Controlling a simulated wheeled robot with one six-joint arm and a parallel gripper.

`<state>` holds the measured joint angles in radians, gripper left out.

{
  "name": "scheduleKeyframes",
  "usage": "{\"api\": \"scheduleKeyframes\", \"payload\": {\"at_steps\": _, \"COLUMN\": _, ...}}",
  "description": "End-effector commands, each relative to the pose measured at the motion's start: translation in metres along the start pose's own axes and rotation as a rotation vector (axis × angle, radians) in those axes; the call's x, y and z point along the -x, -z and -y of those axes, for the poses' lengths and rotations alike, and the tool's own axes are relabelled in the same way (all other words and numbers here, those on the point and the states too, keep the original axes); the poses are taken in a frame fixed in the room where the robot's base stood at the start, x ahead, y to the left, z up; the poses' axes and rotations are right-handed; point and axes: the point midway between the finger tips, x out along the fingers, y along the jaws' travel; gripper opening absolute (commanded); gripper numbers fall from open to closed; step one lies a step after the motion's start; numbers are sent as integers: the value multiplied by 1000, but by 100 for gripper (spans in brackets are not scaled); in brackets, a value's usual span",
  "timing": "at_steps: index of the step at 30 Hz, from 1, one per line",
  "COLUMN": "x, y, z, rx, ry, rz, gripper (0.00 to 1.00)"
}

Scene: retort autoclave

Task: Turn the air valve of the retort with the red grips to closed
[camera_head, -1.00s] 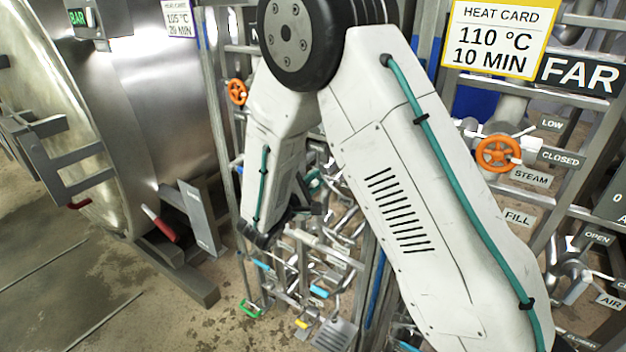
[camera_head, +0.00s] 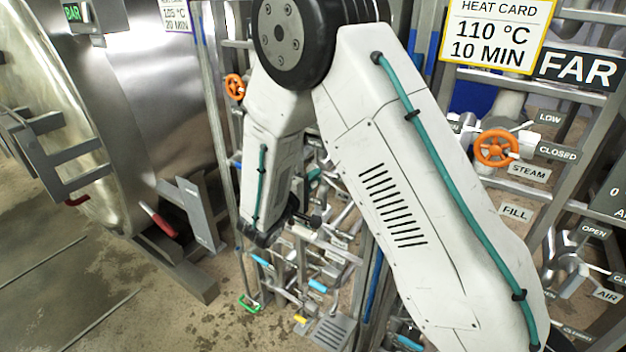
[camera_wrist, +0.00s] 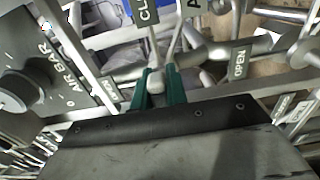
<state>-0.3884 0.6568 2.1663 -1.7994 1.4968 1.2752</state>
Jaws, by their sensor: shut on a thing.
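In the wrist view my gripper (camera_wrist: 158,88) has its two teal fingers closed around the rounded grey end of a valve lever (camera_wrist: 155,76). An OPEN plate (camera_wrist: 238,62) is to the right of the fingers, and a cut-off plate reading "CLO" (camera_wrist: 145,10) is above them. Another plate, cut off after "A" (camera_wrist: 193,5), is beside that one. The lever's exact angle between the plates is hard to tell. In the head view the retort (camera_head: 165,85) stands at left, with a red grip (camera_head: 158,222) low on its front. My arm hides most of the gripper there.
A black AIR BAR gauge (camera_wrist: 35,85) is close at left in the wrist view. Grey pipes and rails crowd around the fingers. In the head view another valve panel with an orange STEAM wheel (camera_head: 496,148) and a FAR sign (camera_head: 578,70) is at right. Open floor (camera_head: 75,290) is at lower left.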

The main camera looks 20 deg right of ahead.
Motion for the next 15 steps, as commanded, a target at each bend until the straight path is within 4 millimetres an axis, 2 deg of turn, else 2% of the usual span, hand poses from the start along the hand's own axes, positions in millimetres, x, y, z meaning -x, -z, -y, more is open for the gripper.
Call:
{"api": "scheduleKeyframes", "payload": {"at_steps": 9, "x": 0, "y": -1, "z": 1, "rx": 0, "ry": 2, "rz": 1, "gripper": 0}}
{"api": "scheduleKeyframes", "payload": {"at_steps": 10, "x": 0, "y": -1, "z": 1, "rx": 0, "ry": 2, "rz": 1, "gripper": 17}}
{"api": "scheduleKeyframes", "payload": {"at_steps": 12, "x": 0, "y": -1, "z": 1, "rx": 0, "ry": 2, "rz": 1, "gripper": 36}}
{"api": "scheduleKeyframes", "payload": {"at_steps": 15, "x": 0, "y": -1, "z": 1, "rx": 0, "ry": 2, "rz": 1, "gripper": 36}}
